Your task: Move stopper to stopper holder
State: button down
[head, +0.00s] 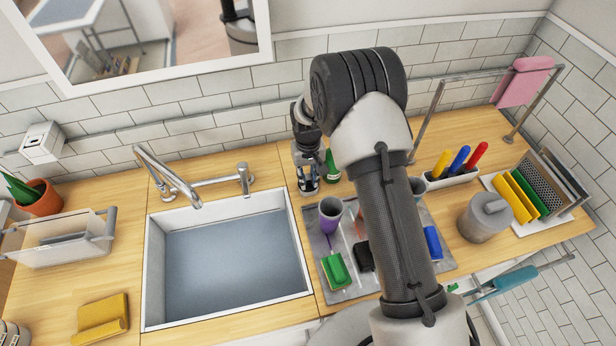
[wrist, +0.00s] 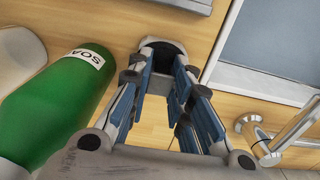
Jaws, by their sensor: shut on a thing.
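My gripper (head: 306,160) points down over the counter between the sink and the green soap bottle. In the wrist view my gripper (wrist: 160,85) has its fingers closed around a small grey and black piece (wrist: 163,52), which I take as the stopper. The fingers hide much of it. In the head view a small grey round thing (head: 308,188) shows low at the fingertips, close to the counter. I cannot tell whether it is the stopper holder or part of the held piece, nor whether they touch.
The green soap bottle (wrist: 60,105) stands close beside my gripper. The sink (head: 228,255) and its faucet (head: 168,178) are to the left.

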jog(key=shift+f+b, duration=0.25)
jog(key=shift+b, duration=0.05)
dwell(0.4)
jog(key=shift+s+f, duration=0.2)
dwell(0.8)
jog(key=c, duration=1.4)
grip_release()
jog(key=shift+o, duration=0.2)
jog(key=shift+w, duration=0.1)
jog(key=o, duration=0.5)
jog(key=shift+w+r, duration=0.1)
jog(key=shift+o, duration=0.2)
jog(key=shift+r, duration=0.1)
